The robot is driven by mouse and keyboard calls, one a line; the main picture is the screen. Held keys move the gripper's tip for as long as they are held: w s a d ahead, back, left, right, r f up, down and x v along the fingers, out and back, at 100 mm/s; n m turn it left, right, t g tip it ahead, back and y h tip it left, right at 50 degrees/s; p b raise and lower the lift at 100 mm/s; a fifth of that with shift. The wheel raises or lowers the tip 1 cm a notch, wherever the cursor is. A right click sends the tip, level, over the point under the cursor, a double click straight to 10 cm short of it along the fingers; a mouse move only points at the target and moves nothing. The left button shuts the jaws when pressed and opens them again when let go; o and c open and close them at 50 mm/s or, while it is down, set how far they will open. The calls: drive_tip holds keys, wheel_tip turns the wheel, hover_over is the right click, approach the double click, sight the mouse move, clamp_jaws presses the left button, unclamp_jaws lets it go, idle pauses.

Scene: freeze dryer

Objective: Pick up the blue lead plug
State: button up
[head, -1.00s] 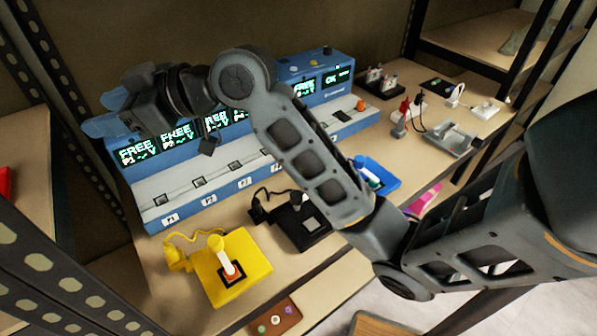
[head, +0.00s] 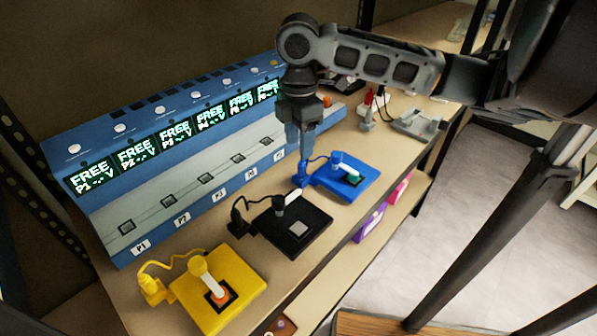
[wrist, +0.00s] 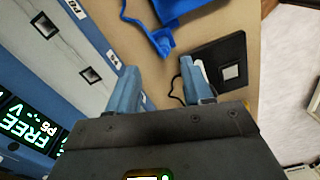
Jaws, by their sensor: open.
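The blue lead plug (head: 301,176) stands on the bench at the left of its blue base (head: 360,192), joined to it by a blue cord. In the wrist view the plug (wrist: 161,42) lies just beyond the fingertips, roughly in line with the gap between them. My gripper (head: 303,152) points down above the plug, with its blue fingers apart. It also shows in the wrist view (wrist: 159,68), open and with nothing between the fingers. The fingers appear close to the plug, but I cannot tell whether they touch it.
The blue machine (head: 85,178) with FREE screens and a row of sockets stands behind. The black base (head: 315,243) with its black plug (head: 239,216) and the yellow base (head: 245,276) with its yellow plug (head: 153,291) stand nearer left. A grey fixture (head: 420,124) is at right.

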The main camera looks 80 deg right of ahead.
sight(301, 164)
drive_tip(key=f, duration=0.7)
drive_tip(key=shift+s+a+f, duration=0.1)
drive_tip(key=shift+s+a, duration=0.05)
drive_tip(key=shift+s, duration=0.1)
drive_tip(key=shift+c, duration=0.4)
clamp_jaws()
